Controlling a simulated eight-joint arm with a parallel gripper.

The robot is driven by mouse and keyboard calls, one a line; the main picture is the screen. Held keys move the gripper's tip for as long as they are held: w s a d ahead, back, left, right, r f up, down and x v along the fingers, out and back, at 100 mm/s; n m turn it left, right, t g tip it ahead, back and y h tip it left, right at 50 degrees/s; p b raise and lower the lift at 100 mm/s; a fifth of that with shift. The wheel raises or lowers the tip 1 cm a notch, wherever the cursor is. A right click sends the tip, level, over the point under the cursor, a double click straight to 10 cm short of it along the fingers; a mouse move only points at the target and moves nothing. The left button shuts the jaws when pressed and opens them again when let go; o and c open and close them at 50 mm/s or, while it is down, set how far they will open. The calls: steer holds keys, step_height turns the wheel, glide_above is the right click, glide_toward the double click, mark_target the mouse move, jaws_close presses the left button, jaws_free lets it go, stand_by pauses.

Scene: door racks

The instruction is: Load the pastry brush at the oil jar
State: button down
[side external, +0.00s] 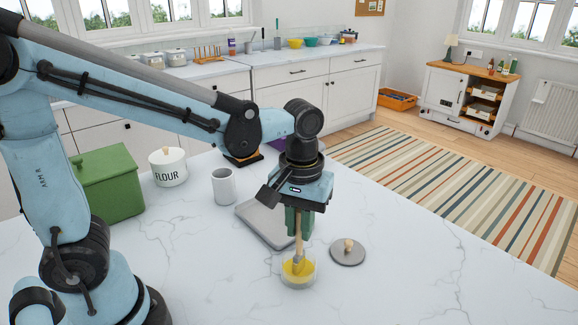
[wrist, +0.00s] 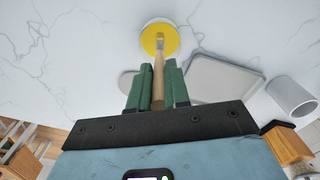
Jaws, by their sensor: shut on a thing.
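My gripper (side external: 299,222) points straight down over the counter, its green fingers shut on the wooden handle of the pastry brush (side external: 299,245). The brush stands about upright with its bristle end inside the oil jar (side external: 298,279), a small clear jar of yellow oil. In the wrist view the brush (wrist: 158,80) runs between the fingers (wrist: 157,85) to the yellow oil in the jar (wrist: 159,24). How deep the bristles sit is hard to tell. A grey round lid with a wooden knob (side external: 347,254) lies on the counter right of the jar.
A grey tray (side external: 262,226) lies just behind the jar. A grey mug (side external: 223,186), a white flour crock (side external: 168,169) and a green bin (side external: 110,186) stand to the left. The marble counter (side external: 420,285) is clear at right and front.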

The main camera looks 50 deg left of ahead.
steer(key=shift+r, duration=3.5)
